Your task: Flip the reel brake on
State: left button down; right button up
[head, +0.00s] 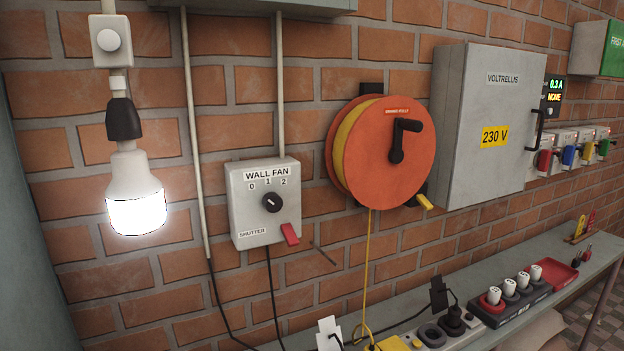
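An orange cord reel (378,150) is mounted on the brick wall near the middle of the head view. A black crank handle (402,141) is on its front face. Yellow cord (369,255) hangs from it down to the bench. A small lever with a yellow tip (424,201) sticks out at the reel's lower right, pointing down and to the right; it looks like the brake. Its mount is partly hidden behind the disc. Neither of my grippers is in view.
A grey wall fan box (264,203) with a black knob and red shutter lever is left of the reel. A grey cabinet (489,125) stands close on its right. A lit bulb (136,195) hangs at the left. Sockets and plugs crowd the bench (478,248) below.

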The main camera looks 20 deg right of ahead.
aim_at(420, 198)
jog(key=z, duration=1.35)
